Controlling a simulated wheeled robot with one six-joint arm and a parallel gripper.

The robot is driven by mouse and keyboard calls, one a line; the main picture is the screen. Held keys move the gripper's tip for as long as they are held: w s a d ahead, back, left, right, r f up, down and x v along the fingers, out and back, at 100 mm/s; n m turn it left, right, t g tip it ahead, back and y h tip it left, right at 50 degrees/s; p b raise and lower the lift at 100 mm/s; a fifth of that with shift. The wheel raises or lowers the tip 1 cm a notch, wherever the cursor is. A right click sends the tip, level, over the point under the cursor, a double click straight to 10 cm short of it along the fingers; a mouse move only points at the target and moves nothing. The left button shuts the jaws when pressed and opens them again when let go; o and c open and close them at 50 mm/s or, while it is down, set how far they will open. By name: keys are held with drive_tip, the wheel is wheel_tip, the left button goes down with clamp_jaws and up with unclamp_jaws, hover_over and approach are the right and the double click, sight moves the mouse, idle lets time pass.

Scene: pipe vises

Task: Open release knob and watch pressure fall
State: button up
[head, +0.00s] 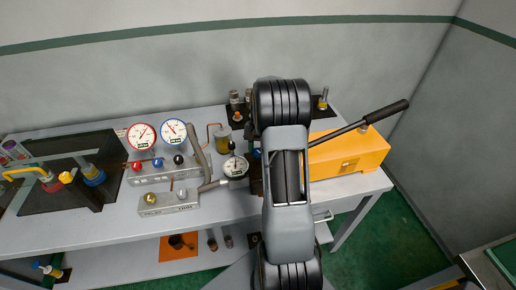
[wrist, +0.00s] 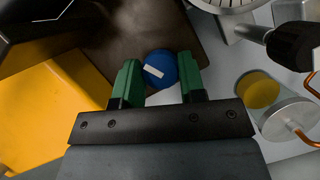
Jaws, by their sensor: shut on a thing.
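The blue release knob (wrist: 160,68) with a white stripe shows in the wrist view, over a dark brown plate. My gripper (wrist: 160,62) has its green fingers on either side of the knob and is shut on it. In the head view my arm hides the gripper; a small blue patch (head: 257,153) shows at the arm's left edge. A round white gauge (head: 235,166) stands just left of my arm; its needle is too small to read. The edge of a gauge dial (wrist: 225,4) also shows at the top of the wrist view.
A yellow pump body (head: 345,152) with a long black-gripped lever (head: 385,112) stands right of my arm. A red-rimmed gauge (head: 141,136) and a blue-rimmed gauge (head: 173,132) stand left on the bench.

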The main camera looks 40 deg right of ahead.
drive_tip(key=n+h, duration=0.1)
drive_tip(key=n, duration=0.1)
drive_tip(key=n+g+h, duration=0.1)
drive_tip(key=n, duration=0.2)
drive_tip(key=shift+a+n, duration=0.1)
drive_tip(key=shift+n, duration=0.2)
drive_tip(key=shift+n+h, duration=0.8)
drive_tip(key=shift+n, duration=1.3)
drive_tip(key=shift+w, duration=0.1)
drive_tip(key=o, duration=0.9)
drive_tip(key=shift+r, duration=0.1)
drive_tip(key=b+v, duration=0.1)
drive_tip(key=v, duration=1.2)
drive_tip(key=shift+w+a+r, duration=0.15)
drive_tip(key=shift+w+r, duration=0.1)
